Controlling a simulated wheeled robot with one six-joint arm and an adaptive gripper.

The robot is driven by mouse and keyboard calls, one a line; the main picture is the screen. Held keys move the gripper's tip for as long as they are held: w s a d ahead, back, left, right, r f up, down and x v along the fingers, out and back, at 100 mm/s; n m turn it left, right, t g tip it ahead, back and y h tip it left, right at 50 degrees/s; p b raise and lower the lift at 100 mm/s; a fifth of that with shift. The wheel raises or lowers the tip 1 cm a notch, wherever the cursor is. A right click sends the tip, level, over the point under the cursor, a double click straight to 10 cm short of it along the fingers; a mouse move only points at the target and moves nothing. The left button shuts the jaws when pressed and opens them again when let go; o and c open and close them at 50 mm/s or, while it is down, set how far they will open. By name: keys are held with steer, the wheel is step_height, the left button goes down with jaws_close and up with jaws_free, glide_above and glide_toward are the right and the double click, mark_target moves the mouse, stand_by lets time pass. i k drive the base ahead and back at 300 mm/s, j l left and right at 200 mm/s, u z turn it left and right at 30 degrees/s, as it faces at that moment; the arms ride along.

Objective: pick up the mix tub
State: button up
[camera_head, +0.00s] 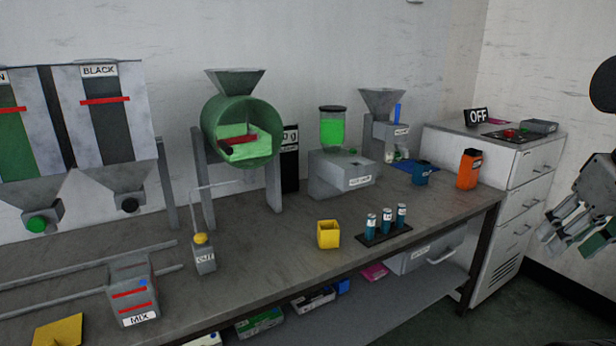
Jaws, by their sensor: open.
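The mix tub (127,284) is a grey box with red stripes, a small blue spot and a white MIX label. It is at the lower left of the bench, by two long metal rails (70,265). I cannot tell whether it rests on the rails or the bench top. My gripper (567,242) is at the far right edge, partly cut off by the frame. It is open and empty, far from the tub and beyond the bench's right end.
A yellow plate (58,331) lies at the lower left. A drawer cabinet (507,190) stands at right.

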mark_target(132, 290)
steer(key=u, duration=0.4)
steer(key=j+u, duration=0.1)
steer(key=u, duration=0.3)
steer(key=i+u, duration=0.1)
steer(key=u, duration=0.75)
steer(key=i+j, duration=0.05)
